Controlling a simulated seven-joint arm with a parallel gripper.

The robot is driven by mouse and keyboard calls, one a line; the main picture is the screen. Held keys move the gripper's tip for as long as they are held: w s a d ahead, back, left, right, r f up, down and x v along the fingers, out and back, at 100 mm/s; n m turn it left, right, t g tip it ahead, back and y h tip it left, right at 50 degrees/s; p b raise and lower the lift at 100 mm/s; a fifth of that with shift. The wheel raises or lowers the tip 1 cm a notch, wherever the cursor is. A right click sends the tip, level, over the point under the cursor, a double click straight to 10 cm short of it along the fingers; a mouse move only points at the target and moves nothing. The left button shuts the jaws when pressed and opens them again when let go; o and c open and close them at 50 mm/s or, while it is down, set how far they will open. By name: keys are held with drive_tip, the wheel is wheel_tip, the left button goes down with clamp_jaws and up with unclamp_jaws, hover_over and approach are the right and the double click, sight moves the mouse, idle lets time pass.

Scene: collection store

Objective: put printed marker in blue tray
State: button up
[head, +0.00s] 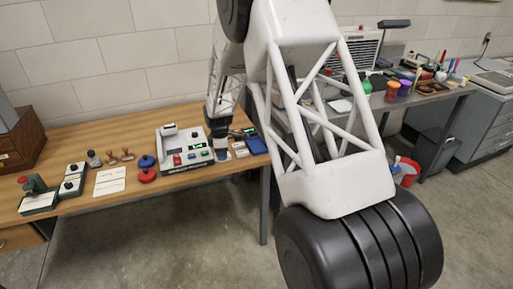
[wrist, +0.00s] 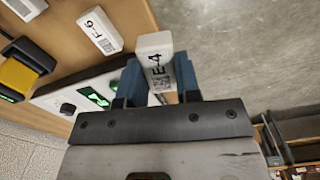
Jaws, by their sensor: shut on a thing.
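My gripper (wrist: 158,85) is shut on a printed marker (wrist: 156,62), a white block labelled E-4 with a small square code. Its blue fingers press it from both sides in the wrist view. In the head view my gripper (head: 221,154) is at the right side of a grey-white device on the wooden table; the held marker cannot be made out there. A dark blue flat thing (head: 258,146), which looks like the blue tray, lies at the table's right end, right of my gripper. I cannot tell the tray in the wrist view.
Another white marker, labelled F-6 (wrist: 100,30), lies on the table. The device (head: 187,160) with coloured buttons stands left of my gripper. Stamps (head: 120,156) and a red-and-blue item (head: 147,170) are further left. A cluttered grey bench (head: 425,92) stands at right.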

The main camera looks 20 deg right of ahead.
drive_tip(key=s+d+m, duration=0.1)
drive_tip(key=s+d, duration=0.1)
drive_tip(key=d, duration=0.6)
drive_tip(key=s+d+f+m, duration=0.1)
drive_tip(key=s+d, duration=0.1)
drive_tip(key=d, duration=0.6)
drive_tip(key=shift+s+d+f, duration=0.15)
drive_tip(key=shift+s+f, duration=0.05)
drive_tip(key=shift+w, duration=0.15)
hover_over(257, 146)
drive_tip(key=shift+f, duration=0.75)
drive_tip(key=shift+f, duration=0.15)
drive_tip(key=shift+f, duration=1.6)
drive_tip(key=shift+f, duration=0.15)
drive_tip(key=o, duration=1)
